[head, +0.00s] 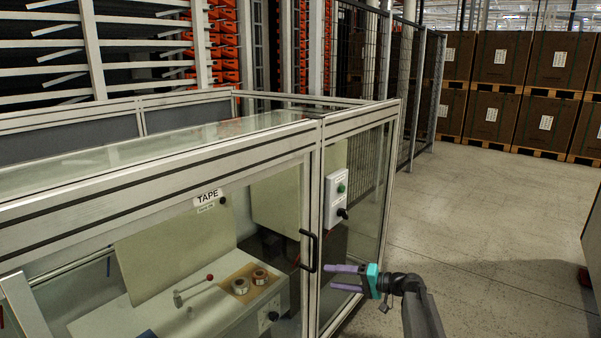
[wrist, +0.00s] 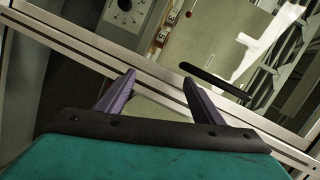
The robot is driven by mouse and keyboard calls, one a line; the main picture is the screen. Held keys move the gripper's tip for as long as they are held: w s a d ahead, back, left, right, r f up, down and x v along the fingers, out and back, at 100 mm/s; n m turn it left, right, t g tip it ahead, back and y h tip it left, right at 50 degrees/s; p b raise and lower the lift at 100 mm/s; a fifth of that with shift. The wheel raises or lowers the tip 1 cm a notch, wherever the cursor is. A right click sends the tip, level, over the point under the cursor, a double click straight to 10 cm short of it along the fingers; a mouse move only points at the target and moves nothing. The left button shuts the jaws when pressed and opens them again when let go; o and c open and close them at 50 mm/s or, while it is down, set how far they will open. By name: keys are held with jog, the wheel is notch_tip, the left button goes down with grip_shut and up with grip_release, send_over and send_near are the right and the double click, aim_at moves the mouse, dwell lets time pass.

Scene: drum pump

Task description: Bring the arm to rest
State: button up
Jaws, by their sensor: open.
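My gripper (head: 328,277) is at the end of my dark arm, right of the glazed cabinet's corner in the head view. Its two purple fingers are spread apart and empty, pointing left. The black door handle (head: 308,250) is on the cabinet door just left of the fingertips, with a small gap in the picture. In the wrist view my gripper (wrist: 158,78) has nothing between its fingers, and the handle (wrist: 217,84) lies beyond the right finger. The door (head: 210,210), labelled TAPE, looks closed.
Inside the cabinet are a lever with a red knob (head: 195,288) and two round parts on a tan plate. A control box (head: 337,198) with a green button is behind the glass. Stacked boxes (head: 497,112) stand at the back right. The floor (head: 480,220) right of the cabinet is clear.

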jog(key=s+a+f+g+h+p, duration=0.2)
jog(key=s+a+f+p, duration=0.1)
jog(key=s+f, duration=0.5)
jog(key=s+a+f+g+h+p, duration=0.1)
jog(key=s+a+f+g+p, duration=0.3)
jog(key=s, duration=0.7)
jog(key=s+a+f+g+h+p, duration=0.1)
jog(key=s+a+f+h+p, duration=0.15)
jog(key=s+f, duration=0.6)
jog(key=s+d+f+n+g+h+p, duration=0.1)
jog(key=s+d+f+g+h+p, duration=0.1)
jog(key=s, duration=0.8)
jog(key=s+d+f+n+g+h+p, duration=0.1)
jog(key=s+d+f+g+h+p, duration=0.15)
jog(key=s, duration=0.65)
jog(key=s+d+h, duration=0.4)
jog(key=s+d, duration=0.3)
jog(key=d, duration=0.2)
jog(key=shift+s+d, duration=0.3)
jog(key=shift+d, duration=0.1)
jog(key=shift+f+g, duration=0.1)
jog(key=shift+g, duration=0.15)
